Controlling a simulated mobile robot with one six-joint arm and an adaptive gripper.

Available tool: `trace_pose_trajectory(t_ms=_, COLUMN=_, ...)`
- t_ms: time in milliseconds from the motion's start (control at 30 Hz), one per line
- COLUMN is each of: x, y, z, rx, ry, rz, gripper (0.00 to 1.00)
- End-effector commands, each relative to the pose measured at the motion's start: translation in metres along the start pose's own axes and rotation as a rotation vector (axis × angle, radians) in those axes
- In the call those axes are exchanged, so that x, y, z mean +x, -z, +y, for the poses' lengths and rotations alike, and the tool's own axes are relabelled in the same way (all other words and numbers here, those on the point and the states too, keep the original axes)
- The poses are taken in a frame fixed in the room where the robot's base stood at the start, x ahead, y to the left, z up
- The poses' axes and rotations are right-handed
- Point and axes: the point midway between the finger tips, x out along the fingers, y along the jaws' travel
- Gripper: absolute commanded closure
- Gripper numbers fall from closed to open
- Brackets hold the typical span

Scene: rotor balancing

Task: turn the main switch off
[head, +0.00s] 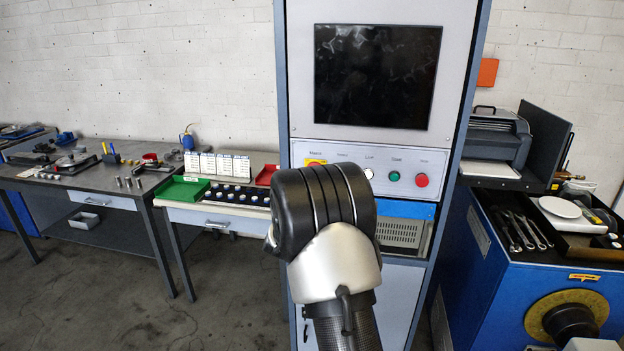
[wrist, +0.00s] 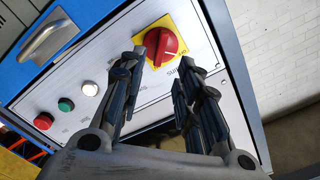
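The main switch (wrist: 161,45) is a red rotary knob on a yellow plate, set in the grey control panel (wrist: 118,50). In the wrist view it lies just beyond my fingertips. The knob appears ahead of the gap, and I see no clear contact. My gripper is hidden behind my arm in the head view.
The panel also carries a white lamp (head: 369,173), a green button (head: 394,176) and a red button (head: 421,180). A dark screen (head: 376,76) is above. A workbench (head: 120,170) stands left, and a blue machine (head: 500,270) right. Grey floor is open at front left.

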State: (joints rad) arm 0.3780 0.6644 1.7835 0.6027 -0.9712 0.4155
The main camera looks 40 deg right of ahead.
Motion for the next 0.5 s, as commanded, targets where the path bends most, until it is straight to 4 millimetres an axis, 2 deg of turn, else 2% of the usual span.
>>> trace_pose_trajectory(t_ms=33, x=0.012, y=0.0, z=0.002, rx=0.001, ry=0.0, rz=0.003, gripper=0.69)
trace_pose_trajectory(t_ms=200, x=0.045, y=0.0, z=0.002, rx=0.0, ry=0.0, rz=0.002, gripper=0.69)
trace_pose_trajectory(t_ms=333, x=0.062, y=-0.001, z=0.001, rx=0.0, ry=0.0, rz=0.0, gripper=0.69)
trace_pose_trajectory(t_ms=500, x=0.073, y=0.0, z=0.001, rx=-0.001, ry=-0.001, rz=-0.001, gripper=0.69)
